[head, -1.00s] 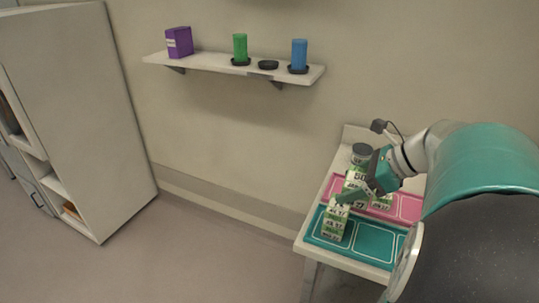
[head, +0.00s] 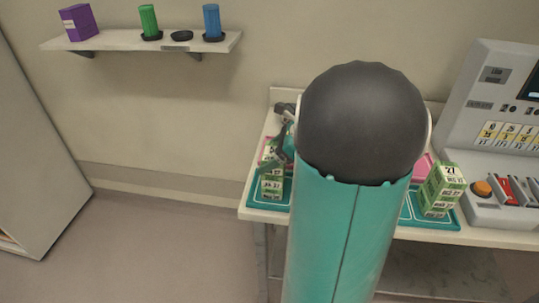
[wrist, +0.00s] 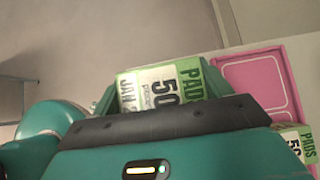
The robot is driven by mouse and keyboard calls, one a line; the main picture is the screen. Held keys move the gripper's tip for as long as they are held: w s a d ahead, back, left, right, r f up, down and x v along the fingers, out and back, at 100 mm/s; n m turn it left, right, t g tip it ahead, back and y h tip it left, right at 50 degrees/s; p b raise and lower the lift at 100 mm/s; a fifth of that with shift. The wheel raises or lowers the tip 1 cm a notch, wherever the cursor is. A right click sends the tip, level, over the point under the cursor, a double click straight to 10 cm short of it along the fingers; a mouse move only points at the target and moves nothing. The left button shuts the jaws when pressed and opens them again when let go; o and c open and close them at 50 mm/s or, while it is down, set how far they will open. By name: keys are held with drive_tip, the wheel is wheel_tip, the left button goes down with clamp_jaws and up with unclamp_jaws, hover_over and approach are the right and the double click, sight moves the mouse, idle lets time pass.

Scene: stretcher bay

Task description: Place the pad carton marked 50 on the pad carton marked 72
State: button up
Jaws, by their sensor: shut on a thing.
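The pad carton marked 50 (wrist: 165,86), white and green, is between the fingers of my gripper in the wrist view. My gripper (head: 272,160) is shut on it. In the head view the gripper shows just left of my arm, close above a stack of white and green cartons (head: 271,187) on the teal mat. The held carton is mostly hidden there. I cannot read which carton in the stack is marked 72, nor tell whether the held carton touches it. Another carton (wrist: 296,140), partly readable as 50, shows at the wrist view's right edge.
A carton marked 27 (head: 446,173) tops another stack at the right, beside a grey console (head: 490,120). A pink tray (wrist: 255,80) lies behind the teal mat (head: 440,223). A wall shelf (head: 130,47) holds a purple box and cups. My arm hides the table's middle.

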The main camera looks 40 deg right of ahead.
drive_tip(key=shift+f, duration=0.1)
drive_tip(key=o, duration=1.1)
